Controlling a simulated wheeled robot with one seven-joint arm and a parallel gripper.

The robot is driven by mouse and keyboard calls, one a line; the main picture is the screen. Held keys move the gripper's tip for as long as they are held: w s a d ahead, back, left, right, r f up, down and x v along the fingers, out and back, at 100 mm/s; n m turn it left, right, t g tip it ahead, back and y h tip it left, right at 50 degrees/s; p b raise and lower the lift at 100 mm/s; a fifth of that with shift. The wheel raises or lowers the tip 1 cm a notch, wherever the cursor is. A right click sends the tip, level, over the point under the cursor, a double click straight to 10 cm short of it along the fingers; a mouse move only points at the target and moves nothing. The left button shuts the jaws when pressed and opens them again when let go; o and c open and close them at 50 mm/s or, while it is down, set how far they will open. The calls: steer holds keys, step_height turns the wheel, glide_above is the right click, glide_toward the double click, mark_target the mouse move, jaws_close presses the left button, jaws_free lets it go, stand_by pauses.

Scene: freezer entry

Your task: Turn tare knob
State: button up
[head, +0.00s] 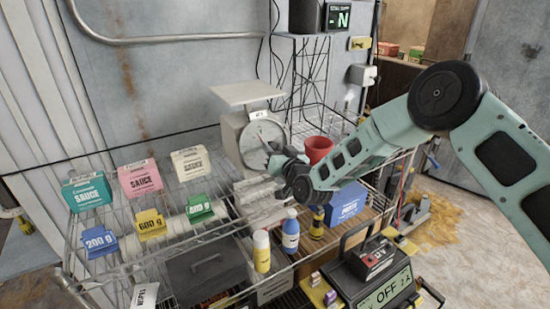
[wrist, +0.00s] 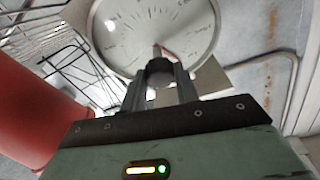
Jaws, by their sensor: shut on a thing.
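A pale kitchen scale (head: 232,138) with a flat top pan (head: 245,92) and a round white dial (head: 268,131) stands on the wire rack against the wall. My gripper (head: 270,154) is at the dial's front and hides part of it. In the wrist view the dial (wrist: 190,22) appears upside down beyond my fingers. There my gripper (wrist: 160,80) is shut on a small dark tare knob (wrist: 159,66) at the dial's edge, with a reddish pointer tip beside it. The knob is hidden in the head view.
A red cup (head: 318,148) stands close to my gripper and fills the left of the wrist view (wrist: 35,110). Sauce boxes (head: 140,178), weight blocks (head: 151,224) and bottles (head: 290,232) sit on the rack. A blue box (head: 347,204) lies below my arm.

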steer(key=m+g+h+b, duration=0.1)
steer(key=m+h+b, duration=0.1)
steer(key=m, duration=0.4)
steer(key=m+g+h+b, duration=0.1)
steer(key=m+h+b, duration=0.1)
steer(key=m, duration=0.5)
steer(key=r+m+h+b, duration=0.1)
steer(key=m+h+b, duration=0.1)
steer(key=m, duration=0.4)
steer(key=shift+a+g+b, duration=0.3)
steer(key=shift+g+b, duration=0.1)
steer(key=shift+b, duration=0.2)
steer(key=m+g+p, duration=0.1)
steer(key=m, duration=0.2)
steer(key=shift+r+m, duration=0.1)
steer(key=shift+m, duration=0.2)
steer(key=m+g+p, duration=0.2)
steer(key=m, duration=0.2)
steer(key=shift+w+d, duration=0.15)
steer(key=shift+m, duration=0.3)
steer(key=o, duration=1)
steer(key=shift+c, duration=0.2)
steer(key=shift+y, duration=0.3)
